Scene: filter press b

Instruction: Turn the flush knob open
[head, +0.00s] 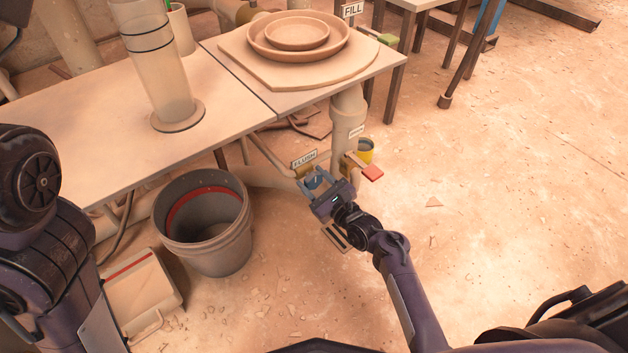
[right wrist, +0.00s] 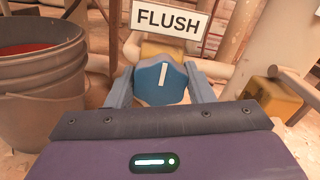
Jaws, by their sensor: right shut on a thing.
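The flush knob (right wrist: 162,80) is blue with a white line on its face; the line stands nearly upright, tilted slightly right at the top. It sits under the white FLUSH sign (right wrist: 168,24), in front of a tan pipe fitting. My right gripper (right wrist: 161,91) is shut on the knob, one finger on each side. In the head view my right gripper (head: 314,184) reaches the knob below the FLUSH sign (head: 304,159), and mostly hides it. My left arm shows at the left edge, but its gripper is out of view.
A grey bucket (head: 234,250) with a red band inside stands left of the knob. The table (head: 90,125) edge runs above the knob. The floor at right is mostly open.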

